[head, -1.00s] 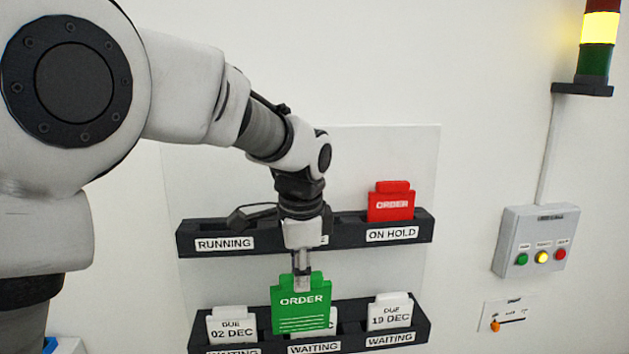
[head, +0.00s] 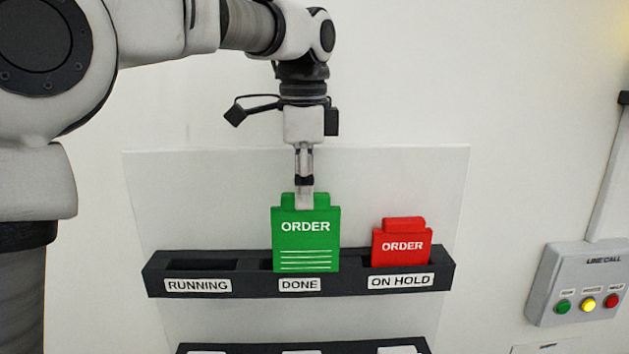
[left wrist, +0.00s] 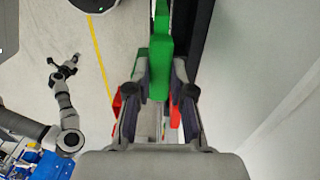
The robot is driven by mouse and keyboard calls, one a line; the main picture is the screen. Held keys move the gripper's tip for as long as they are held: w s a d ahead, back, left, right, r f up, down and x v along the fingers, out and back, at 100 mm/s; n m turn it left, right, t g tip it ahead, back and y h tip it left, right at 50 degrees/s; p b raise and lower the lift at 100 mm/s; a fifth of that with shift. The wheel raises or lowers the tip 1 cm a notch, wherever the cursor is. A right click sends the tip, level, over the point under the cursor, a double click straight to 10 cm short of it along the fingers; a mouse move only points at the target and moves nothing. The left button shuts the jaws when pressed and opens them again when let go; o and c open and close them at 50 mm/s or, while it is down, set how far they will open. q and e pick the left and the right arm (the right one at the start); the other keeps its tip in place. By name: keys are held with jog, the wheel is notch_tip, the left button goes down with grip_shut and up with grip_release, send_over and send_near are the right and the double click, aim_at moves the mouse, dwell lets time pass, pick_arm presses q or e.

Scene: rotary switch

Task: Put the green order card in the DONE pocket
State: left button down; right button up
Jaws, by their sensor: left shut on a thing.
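The green order card (head: 305,245) hangs upright in my left gripper (head: 304,200), which is shut on the card's top tab. The card is over the DONE pocket of the upper dark rack (head: 215,286), above the DONE label (head: 299,285). Its lower edge is at about the rack's top front edge; I cannot tell whether it is inside the slot. In the left wrist view the card (left wrist: 159,60) is edge-on between the fingers, beside the dark rack.
A red order card (head: 402,244) stands in the ON HOLD pocket to the right. The RUNNING pocket (head: 202,265) at left is empty. A lower rack (head: 330,348) shows at the bottom edge. A button box (head: 588,285) is on the wall at far right.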

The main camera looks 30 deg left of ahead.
pick_arm(q)
jog(key=shift+w+a+p, duration=0.7)
jog(key=shift+a+p, duration=0.15)
jog(key=shift+p, duration=0.05)
jog(key=shift+w+a+p, duration=0.65)
jog(key=shift+a+p, duration=0.2)
jog(key=shift+w, duration=0.1)
pick_arm(e)
jog(key=r, duration=0.1)
jog(key=s+r, duration=0.1)
jog(key=r, duration=0.2)
jog(key=shift+s, duration=0.25)
pick_arm(q)
jog(key=shift+w, duration=0.2)
pick_arm(e)
jog(key=shift+w+f, duration=0.1)
jog(key=shift+w, duration=0.05)
pick_arm(q)
jog(key=shift+f, duration=0.15)
